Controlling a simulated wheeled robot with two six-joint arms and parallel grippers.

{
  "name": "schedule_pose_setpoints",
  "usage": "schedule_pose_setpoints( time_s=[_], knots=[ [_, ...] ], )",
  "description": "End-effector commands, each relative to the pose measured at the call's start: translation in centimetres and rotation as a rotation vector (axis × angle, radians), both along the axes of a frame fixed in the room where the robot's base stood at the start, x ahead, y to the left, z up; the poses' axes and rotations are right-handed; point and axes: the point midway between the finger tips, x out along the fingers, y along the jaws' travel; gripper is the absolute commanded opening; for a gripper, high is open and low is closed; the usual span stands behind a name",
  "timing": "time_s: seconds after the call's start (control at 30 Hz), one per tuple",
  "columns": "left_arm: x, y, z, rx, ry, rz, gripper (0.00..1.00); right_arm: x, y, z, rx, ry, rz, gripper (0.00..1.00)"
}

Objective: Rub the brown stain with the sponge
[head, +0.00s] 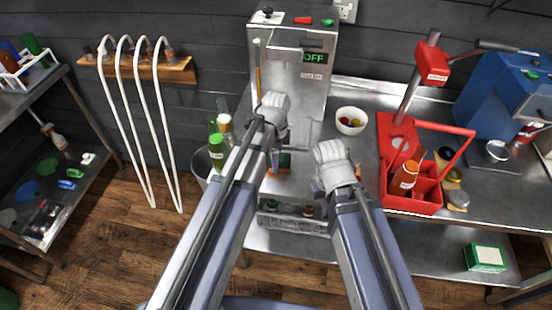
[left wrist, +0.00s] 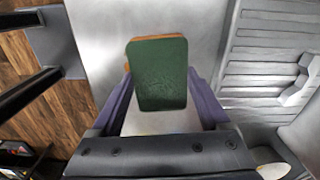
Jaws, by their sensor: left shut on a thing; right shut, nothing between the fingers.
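My left gripper (head: 276,160) is shut on the sponge. The sponge has a dark green face and an orange-brown layer, and it shows small beside the fingers in the head view (head: 284,163). In the left wrist view the sponge (left wrist: 160,75) sits between the purple fingers, over a grey metal surface. I cannot tell whether it touches that surface. I cannot make out the brown stain in either view; my arms and the sponge cover part of the steel worktop (head: 300,190). My right gripper (head: 335,184) is shut and empty over the worktop, to the right of the sponge.
A steel machine (head: 295,65) marked OFF stands behind the worktop's left part. A white bowl (head: 350,121) with small coloured things is behind my right gripper. A red carrier (head: 413,195) with bottles, a red press and a blue machine (head: 500,95) fill the right side.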

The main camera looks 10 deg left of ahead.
Motion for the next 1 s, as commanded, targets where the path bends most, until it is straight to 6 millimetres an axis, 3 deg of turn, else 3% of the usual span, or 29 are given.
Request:
schedule_pose_setpoints(
  time_s=[0.43,0.77,1.0],
  knots=[
    [-3.4,0.0,-0.3,0.0,0.004,0.0,0.35,0.0,0.0,-0.3,0.0,0.0,0.0,0.0],
    [-4.2,0.0,-0.4,-0.001,0.007,-0.001,0.35,0.0,0.0,-0.4,0.0,0.0,0.0,0.0],
    [-6.1,0.0,-0.2,-0.001,0.008,-0.001,0.35,0.0,0.0,-0.3,0.0,0.0,0.0,0.0]
  ],
)
